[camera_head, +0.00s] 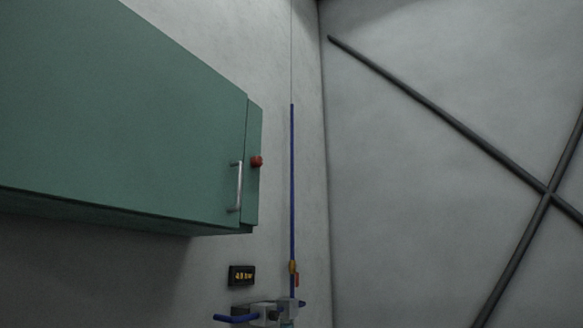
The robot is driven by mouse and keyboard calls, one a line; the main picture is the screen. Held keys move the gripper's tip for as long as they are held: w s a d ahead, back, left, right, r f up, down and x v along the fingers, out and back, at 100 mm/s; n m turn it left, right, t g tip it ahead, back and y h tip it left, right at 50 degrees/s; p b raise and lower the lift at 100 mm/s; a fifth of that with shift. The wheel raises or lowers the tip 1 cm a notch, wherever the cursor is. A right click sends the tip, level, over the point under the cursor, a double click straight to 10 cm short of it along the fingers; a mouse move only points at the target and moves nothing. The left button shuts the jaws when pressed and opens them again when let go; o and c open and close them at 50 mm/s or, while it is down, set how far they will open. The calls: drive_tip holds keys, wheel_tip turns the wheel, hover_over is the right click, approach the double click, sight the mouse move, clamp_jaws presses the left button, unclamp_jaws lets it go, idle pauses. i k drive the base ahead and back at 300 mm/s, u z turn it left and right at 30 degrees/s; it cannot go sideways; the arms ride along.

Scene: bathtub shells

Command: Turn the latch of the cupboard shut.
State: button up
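A green cupboard (120,110) hangs on the wall at the left of the head view. Its door shows a vertical metal bar handle (239,186) near the right edge. A small red knob (257,161), which looks like the latch, sits on the narrow strip just right of the handle. It is too small to tell which way it is turned. The door appears closed or nearly so, with a thin seam beside the strip. My gripper is not in view.
A blue pipe (292,190) runs down the wall right of the cupboard, with a brass fitting and a red lever (297,280). Below are a small display (242,275) and a grey block (265,313) with blue pipe ends. Dark crossed bars (440,116) lie on the right wall.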

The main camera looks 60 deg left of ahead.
sight(257, 162)
drive_tip(key=u, duration=0.5)
drive_tip(key=i, duration=1)
drive_tip(key=u, duration=0.9)
